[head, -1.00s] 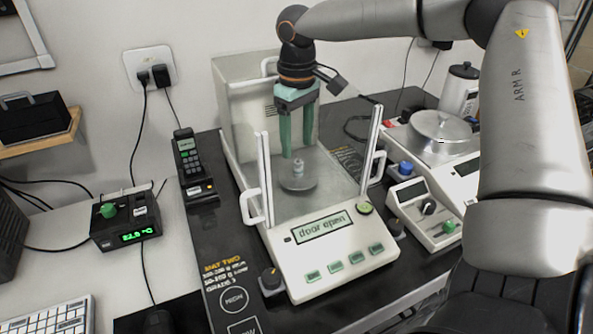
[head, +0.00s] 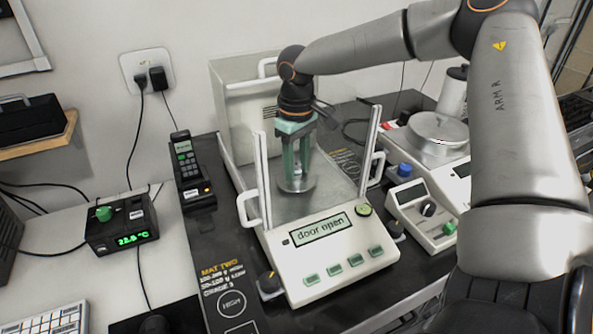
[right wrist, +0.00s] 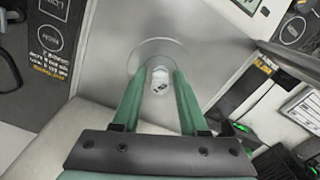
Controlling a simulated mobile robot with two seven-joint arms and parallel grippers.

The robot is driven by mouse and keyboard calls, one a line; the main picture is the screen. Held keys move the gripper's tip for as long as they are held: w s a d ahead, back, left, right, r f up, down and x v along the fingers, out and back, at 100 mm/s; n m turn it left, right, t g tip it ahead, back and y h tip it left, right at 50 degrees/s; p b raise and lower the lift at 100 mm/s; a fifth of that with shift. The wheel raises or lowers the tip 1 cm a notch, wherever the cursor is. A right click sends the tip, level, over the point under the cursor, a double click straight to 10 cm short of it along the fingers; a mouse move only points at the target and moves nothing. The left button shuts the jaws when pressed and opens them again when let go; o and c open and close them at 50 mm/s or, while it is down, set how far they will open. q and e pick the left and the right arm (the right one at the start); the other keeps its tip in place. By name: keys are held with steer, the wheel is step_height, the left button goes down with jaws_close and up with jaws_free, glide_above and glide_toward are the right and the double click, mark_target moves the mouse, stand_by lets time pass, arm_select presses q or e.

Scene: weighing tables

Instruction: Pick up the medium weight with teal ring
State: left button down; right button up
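A small pale metal weight (right wrist: 160,79) stands on the round pan (head: 284,185) of the balance in the head view. In the right wrist view it shows between my green fingertips, with a dark mark on top; I cannot make out a teal ring. In the head view the fingers hide most of it. My right gripper (head: 302,172) points down into the open balance, its fingers drawn together on the weight, low over the pan. The fingers also show in the right wrist view (right wrist: 161,73). My left gripper is not in view.
The balance (head: 325,262) reads "door open", with side posts and handles close around my wrist. A second scale (head: 437,130) and a small control box (head: 424,212) stand to the right. A handset (head: 187,160) and a temperature box (head: 120,222) are left.

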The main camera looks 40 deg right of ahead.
jaws_close()
stand_by(0.4)
